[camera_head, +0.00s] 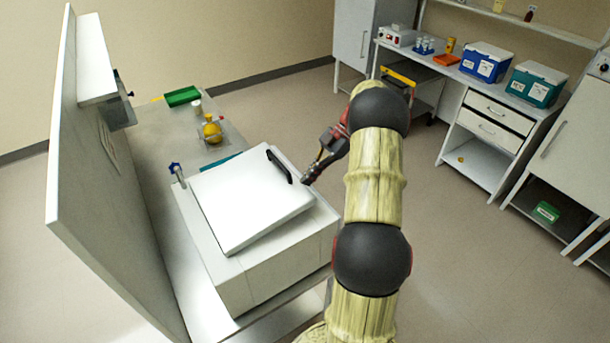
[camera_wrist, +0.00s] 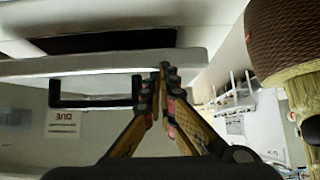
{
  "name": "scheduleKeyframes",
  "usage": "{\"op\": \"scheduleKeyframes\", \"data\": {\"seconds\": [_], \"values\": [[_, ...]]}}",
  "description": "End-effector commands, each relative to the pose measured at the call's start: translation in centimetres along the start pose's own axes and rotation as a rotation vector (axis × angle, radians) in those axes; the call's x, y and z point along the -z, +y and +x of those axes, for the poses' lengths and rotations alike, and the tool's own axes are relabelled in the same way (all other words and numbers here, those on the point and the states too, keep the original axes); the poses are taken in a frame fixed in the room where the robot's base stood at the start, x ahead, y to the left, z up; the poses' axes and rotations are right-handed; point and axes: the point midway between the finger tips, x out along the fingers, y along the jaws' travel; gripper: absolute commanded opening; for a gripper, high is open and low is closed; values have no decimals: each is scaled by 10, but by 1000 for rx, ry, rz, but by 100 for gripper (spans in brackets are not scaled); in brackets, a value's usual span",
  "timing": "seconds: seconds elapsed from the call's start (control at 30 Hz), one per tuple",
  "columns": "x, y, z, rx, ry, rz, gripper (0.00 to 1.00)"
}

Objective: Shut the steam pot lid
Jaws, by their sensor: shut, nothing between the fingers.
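The steam pot is a white box (camera_head: 285,272) on the bench at the left in the head view. Its white square lid (camera_head: 245,205) lies over the top and looks slightly tilted. A black handle (camera_head: 279,166) is on the lid's edge nearest my arm, and it also shows in the wrist view (camera_wrist: 95,103). My gripper (camera_head: 308,180) is shut and empty, just beside that edge near the handle. In the wrist view the fingertips (camera_wrist: 162,70) meet or nearly meet the pale lid edge (camera_wrist: 95,65); contact is unclear. A dark gap shows beyond that edge.
A tall grey panel (camera_head: 95,190) stands left of the pot. Behind the pot, the bench (camera_head: 147,140) holds a yellow flask (camera_head: 212,131) and a green tray (camera_head: 182,96). A blue-knobbed valve (camera_head: 176,170) stands at the pot's back left corner. Open floor (camera_head: 465,255) lies to the right.

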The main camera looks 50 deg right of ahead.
Motion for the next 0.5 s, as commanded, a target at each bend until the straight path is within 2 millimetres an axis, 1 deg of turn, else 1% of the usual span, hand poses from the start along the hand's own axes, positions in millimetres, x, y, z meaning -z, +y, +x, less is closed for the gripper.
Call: {"op": "scheduleKeyframes", "data": {"seconds": [0.03,0.2,0.33,0.5], "values": [[-13,0,9,1,1,1,0],[-34,-1,21,2,2,1,0],[-42,-1,26,2,1,1,0],[-47,-1,29,2,0,1,0]]}}
